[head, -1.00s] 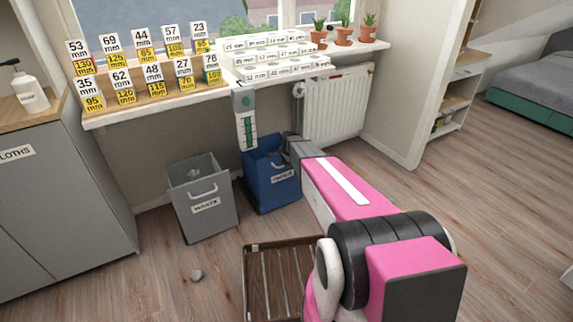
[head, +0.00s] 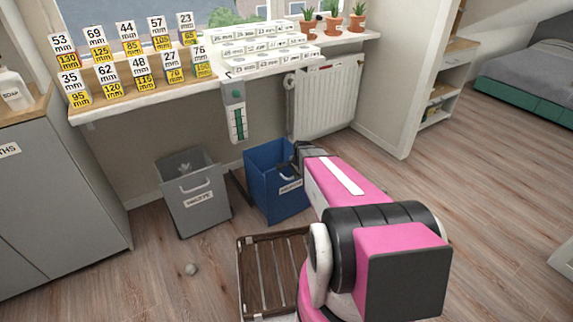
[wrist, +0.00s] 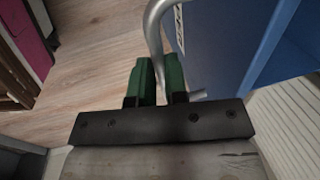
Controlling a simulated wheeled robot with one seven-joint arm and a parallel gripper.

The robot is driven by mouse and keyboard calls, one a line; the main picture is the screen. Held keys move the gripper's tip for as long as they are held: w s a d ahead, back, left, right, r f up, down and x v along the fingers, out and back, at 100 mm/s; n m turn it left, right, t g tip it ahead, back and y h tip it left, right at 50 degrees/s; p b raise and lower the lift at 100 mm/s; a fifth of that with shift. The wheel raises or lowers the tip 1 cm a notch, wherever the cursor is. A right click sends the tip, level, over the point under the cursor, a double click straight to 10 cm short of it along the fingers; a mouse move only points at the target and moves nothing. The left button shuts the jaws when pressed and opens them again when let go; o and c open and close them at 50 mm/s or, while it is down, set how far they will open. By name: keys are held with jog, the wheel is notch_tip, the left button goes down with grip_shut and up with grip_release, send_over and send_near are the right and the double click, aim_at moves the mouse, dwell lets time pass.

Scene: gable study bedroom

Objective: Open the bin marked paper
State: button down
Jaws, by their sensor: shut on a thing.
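The blue bin (head: 264,190) marked paper stands under the window shelf, with its label (head: 291,186) partly hidden by my arm. It appears pulled out from its place, with a dark strip (head: 238,187) showing beside it. In the wrist view, the bin's blue wall (wrist: 225,40) is on the right and its curved metal handle (wrist: 153,28) comes down to my gripper (wrist: 159,75). The green fingers are shut on the handle. In the head view the fingertips are hidden behind my arm.
A grey waste bin (head: 181,209) stands to the left. A brown slatted crate (head: 243,270) is on the floor beside my arm. A small grey lump (head: 191,269) lies on the floor. A white radiator (head: 327,100) is behind. Open floor lies to the right.

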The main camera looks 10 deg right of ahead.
jog(key=s+d, duration=0.5)
jog(key=s, duration=0.8)
jog(key=shift+s, duration=0.3)
jog(key=shift+d, duration=0.1)
jog(key=c, duration=1.1)
grip_release()
jog(key=shift+c, duration=0.2)
notch_tip(320, 180, up, 11)
jog(key=s, duration=0.2)
jog(key=shift+d+f, duration=0.2)
jog(key=shift+d, duration=0.15)
